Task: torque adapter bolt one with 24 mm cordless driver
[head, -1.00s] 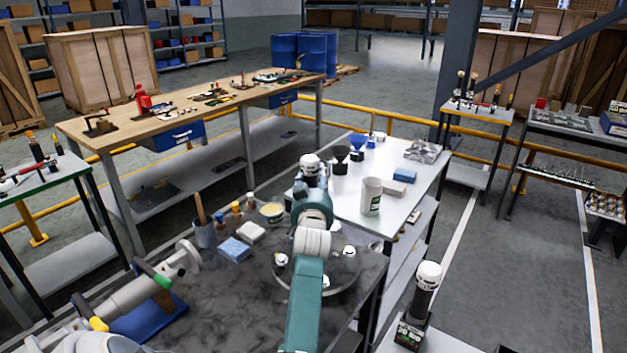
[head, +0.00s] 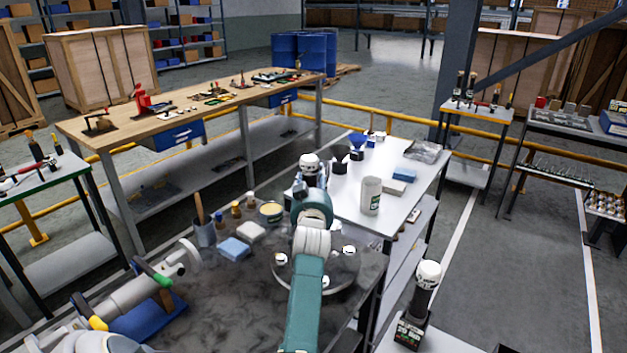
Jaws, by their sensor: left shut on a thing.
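My left arm reaches up the middle of the head view over the dark bench. Its gripper (head: 313,186) is mostly hidden behind my wrist and is shut on a cordless driver (head: 309,162). The driver's white-capped top shows just beyond the wrist; its lower end and socket are hidden. Below the arm, a round dark adapter plate (head: 340,272) lies on the bench, with pale bolt heads (head: 281,258) around it. Part of it is covered by my arm. I cannot tell which bolt is one, or whether the driver touches any. My right gripper is not in view.
Another white-capped driver (head: 427,278) stands in a black holder at the lower right. A grey shaft-like part (head: 145,290) lies at left over a blue block (head: 150,318). Small bottles, a brush cup (head: 204,234) and a blue sponge (head: 234,249) crowd the bench's far left.

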